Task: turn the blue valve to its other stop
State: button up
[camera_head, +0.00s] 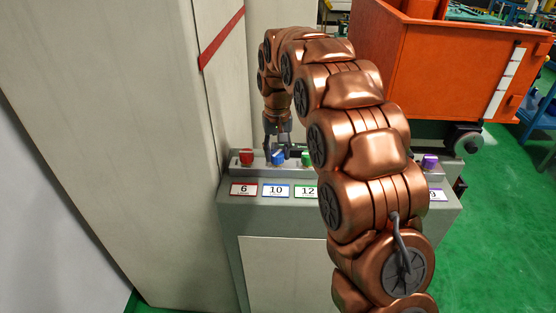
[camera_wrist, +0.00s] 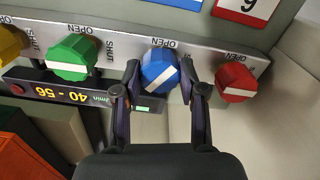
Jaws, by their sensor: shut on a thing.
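The blue valve (camera_wrist: 160,68) is a faceted knob with a white stripe, on a grey strip. The stripe runs slantwise, from lower left to upper right in the wrist view. An upside-down OPEN label is above the knob, and a SHUT label is to its left. I cannot tell which stop the stripe marks. The valve also shows in the head view (camera_head: 278,158), on top of a grey cabinet. My gripper (camera_wrist: 160,82) has one finger on each side of the knob and is shut on it. In the head view my gripper (camera_head: 277,143) reaches down from above.
A red valve (camera_wrist: 236,81) and a green valve (camera_wrist: 73,58) flank the blue one closely. A yellow valve (camera_wrist: 10,45) and a purple valve (camera_head: 430,161) are farther along. A display (camera_wrist: 75,92) lies near the fingers. A tall pale cabinet (camera_head: 120,120) and an orange bin (camera_head: 440,70) stand nearby.

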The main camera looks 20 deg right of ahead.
aim_at(277, 153)
jog(key=m+b, duration=0.3)
jog(key=m, duration=0.3)
jog(key=shift+f+m, duration=0.1)
jog(key=shift+m, duration=0.2)
jog(key=m+b, duration=0.1)
jog(key=m, duration=0.4)
jog(key=shift+m+b, duration=0.3)
jog(key=shift+m, duration=0.1)
jog(key=o, duration=1.1)
jog(key=shift+o, duration=0.2)
jog(key=shift+r, duration=0.2)
jog(key=shift+r, duration=3.65)
